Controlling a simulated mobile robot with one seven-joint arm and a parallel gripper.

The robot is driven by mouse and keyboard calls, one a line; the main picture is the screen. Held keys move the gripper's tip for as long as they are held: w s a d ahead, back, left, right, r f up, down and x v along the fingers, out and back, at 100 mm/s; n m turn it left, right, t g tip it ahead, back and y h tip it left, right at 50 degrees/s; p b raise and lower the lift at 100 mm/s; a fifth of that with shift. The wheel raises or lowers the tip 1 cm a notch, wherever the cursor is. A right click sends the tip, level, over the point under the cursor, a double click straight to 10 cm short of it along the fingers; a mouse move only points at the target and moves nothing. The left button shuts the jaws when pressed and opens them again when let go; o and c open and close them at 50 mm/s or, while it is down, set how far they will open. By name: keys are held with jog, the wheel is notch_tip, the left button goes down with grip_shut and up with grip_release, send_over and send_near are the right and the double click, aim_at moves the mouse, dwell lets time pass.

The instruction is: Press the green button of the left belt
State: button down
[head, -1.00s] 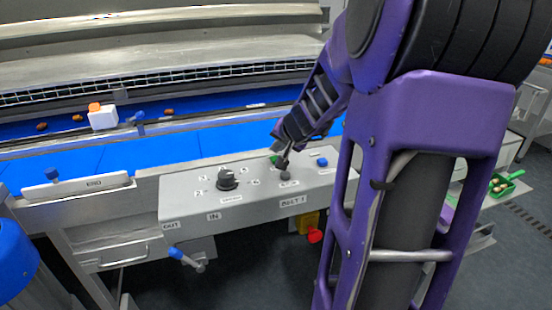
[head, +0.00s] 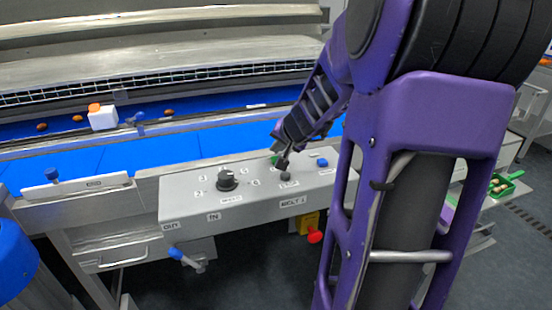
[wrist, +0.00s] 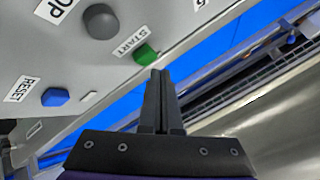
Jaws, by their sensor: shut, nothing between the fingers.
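The green button (wrist: 146,54) sits beside the START label on the grey control panel in the wrist view. In the head view only a bit of the green button (head: 275,158) shows, partly hidden behind my gripper. My gripper (head: 281,165) is shut and empty, close over the panel labelled BELT 1. In the wrist view its fingertips (wrist: 158,74) are beside the green button, slightly lower in the picture; I cannot tell whether they touch it. The control panel (head: 190,212) stands in front of the blue belt (head: 150,151).
A dark grey stop button (wrist: 101,21) and a blue reset button (wrist: 55,97) are close to the green one. A black rotary knob (head: 227,180) is left on the panel. A red knob (head: 314,235) sits below it.

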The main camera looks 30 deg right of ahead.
jog(key=shift+f, duration=0.15)
dwell(0.6)
jog(key=shift+f, duration=0.3)
jog(key=shift+f, duration=0.45)
dwell(0.7)
jog(key=shift+r+p, duration=0.6)
jog(key=shift+r, duration=0.25)
jog(key=shift+r, duration=0.15)
notch_tip(320, 180, up, 5)
jog(key=p, duration=0.3)
jog(key=shift+p, duration=0.4)
dwell(0.3)
